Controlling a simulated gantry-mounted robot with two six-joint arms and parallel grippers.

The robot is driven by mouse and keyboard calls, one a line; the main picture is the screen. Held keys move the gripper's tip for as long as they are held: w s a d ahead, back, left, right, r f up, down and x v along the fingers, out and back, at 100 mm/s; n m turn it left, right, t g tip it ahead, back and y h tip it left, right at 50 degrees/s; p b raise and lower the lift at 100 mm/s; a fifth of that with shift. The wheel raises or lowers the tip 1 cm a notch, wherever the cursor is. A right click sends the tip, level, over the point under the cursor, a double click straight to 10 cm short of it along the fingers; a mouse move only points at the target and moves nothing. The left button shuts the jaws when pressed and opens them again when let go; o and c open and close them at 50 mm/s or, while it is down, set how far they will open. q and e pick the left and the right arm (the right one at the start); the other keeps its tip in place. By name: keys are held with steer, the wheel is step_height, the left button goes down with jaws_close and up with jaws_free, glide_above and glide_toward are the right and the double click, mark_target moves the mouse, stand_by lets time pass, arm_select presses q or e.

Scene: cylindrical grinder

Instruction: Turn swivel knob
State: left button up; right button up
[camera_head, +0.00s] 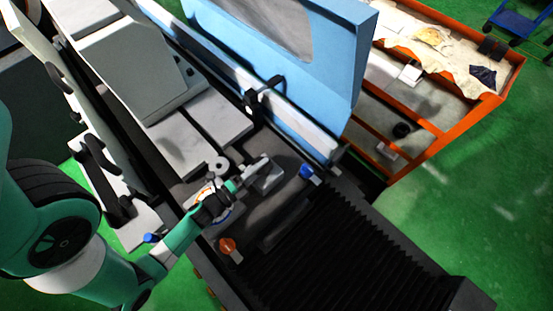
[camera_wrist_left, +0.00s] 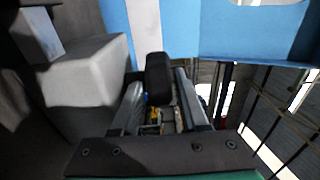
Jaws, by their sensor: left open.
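My left gripper (camera_head: 250,174) reaches over the grinder bed from the lower left in the head view. Its jaws are apart in the left wrist view (camera_wrist_left: 160,108). A dark rounded block (camera_wrist_left: 160,78) shows between or just beyond the fingers there; I cannot tell whether they touch it or whether it is the swivel knob. In the head view an orange knob (camera_head: 228,246) sits in front of the gripper and a blue knob (camera_head: 306,171) sits to its right. Neither is clearly marked as the swivel knob. My right gripper is not in view.
The blue grinder door (camera_head: 330,60) stands behind the gripper with a black handle (camera_head: 262,95). A grey machine housing (camera_head: 140,70) is at the upper left. Black bellows (camera_head: 350,250) cover the lower right. An orange-framed cart (camera_head: 440,140) stands beyond on the green floor.

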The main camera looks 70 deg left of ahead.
arm_select(q)
steer(key=shift+w+a, duration=0.15)
steer(key=shift+w, duration=0.2)
jaws_close()
steer(key=shift+a+r, duration=0.1)
